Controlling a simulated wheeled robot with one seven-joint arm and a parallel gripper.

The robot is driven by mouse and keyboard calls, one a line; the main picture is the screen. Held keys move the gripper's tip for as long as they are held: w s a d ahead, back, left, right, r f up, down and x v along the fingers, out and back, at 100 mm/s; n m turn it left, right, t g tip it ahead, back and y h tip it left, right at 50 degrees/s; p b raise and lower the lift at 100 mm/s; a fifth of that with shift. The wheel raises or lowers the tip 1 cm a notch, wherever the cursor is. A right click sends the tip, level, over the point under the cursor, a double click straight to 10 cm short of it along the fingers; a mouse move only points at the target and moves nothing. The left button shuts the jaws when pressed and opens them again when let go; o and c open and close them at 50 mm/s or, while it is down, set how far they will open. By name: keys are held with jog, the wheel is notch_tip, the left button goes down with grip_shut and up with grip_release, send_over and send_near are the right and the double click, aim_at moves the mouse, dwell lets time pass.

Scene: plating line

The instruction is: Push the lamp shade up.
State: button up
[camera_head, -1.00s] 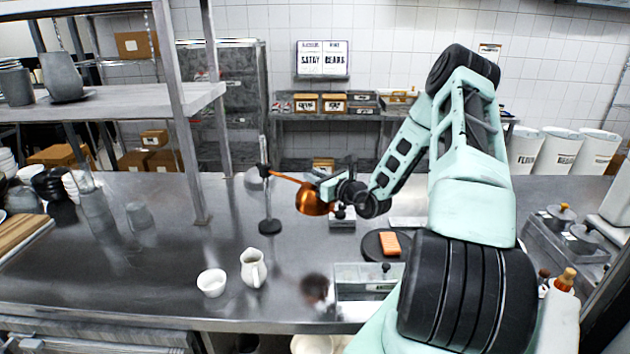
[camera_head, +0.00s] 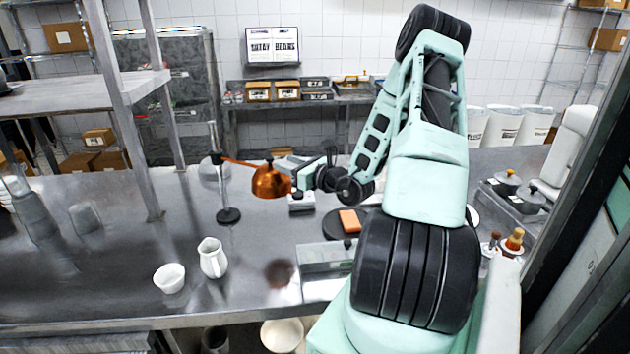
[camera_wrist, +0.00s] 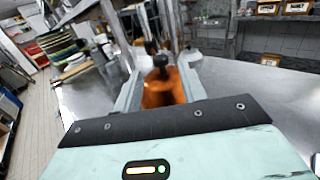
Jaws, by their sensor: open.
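The copper lamp shade (camera_head: 271,182) hangs at the end of an orange arm (camera_head: 238,162) from a dark stand (camera_head: 227,190) with a round base on the steel counter. My gripper (camera_head: 292,172) is at the right side of the shade in the head view. In the wrist view the shade (camera_wrist: 160,90) lies between the open fingers of my gripper (camera_wrist: 157,84), with a dark knob (camera_wrist: 160,62) on or just beyond it. I cannot tell whether the fingers touch the shade.
A white pitcher (camera_head: 213,258) and a white bowl (camera_head: 169,278) stand at the counter's front left. An orange block (camera_head: 350,221) lies on a dark round board right of the shade. A metal shelf post (camera_head: 130,130) rises at the left.

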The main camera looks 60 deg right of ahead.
jog(key=s+b, duration=0.3)
jog(key=s, duration=0.7)
jog(key=shift+a, duration=0.4)
jog(key=shift+w+a, duration=0.1)
jog(key=w+a+n+g+y, duration=0.1)
jog(key=w+a+n+y, duration=0.15)
jog(key=a, duration=0.25)
jog(key=w+a+n+g+y+b, duration=0.1)
jog(key=a+n+y, duration=0.2)
jog(key=a+y, duration=0.15)
jog(key=w+a+n+g+y, duration=0.1)
jog(key=w+a+n+y, duration=0.15)
jog(key=a, duration=0.35)
jog(key=s+a+n+g+y+b, duration=0.1)
jog(key=s+a+n+g+y, duration=0.15)
jog(key=a+n+g, duration=0.4)
jog(key=s+a+n+g+y, duration=0.1)
jog(key=a+n+g+y, duration=0.25)
jog(key=a, duration=0.65)
jog(key=s+a+f+n+g+h+b, duration=0.1)
jog(key=s+a+n+h, duration=0.5)
jog(key=n, duration=0.7)
jog(key=s+a+f+n+g+h+b, duration=0.2)
jog(key=s+a+n+h, duration=0.5)
jog(key=n, duration=0.6)
jog(key=s+a+f+g, duration=0.1)
jog(key=s+a+g, duration=0.1)
jog(key=shift+s+a+f+n+b, duration=0.2)
jog(key=shift+s+n+b, duration=0.1)
jog(key=shift+s, duration=0.1)
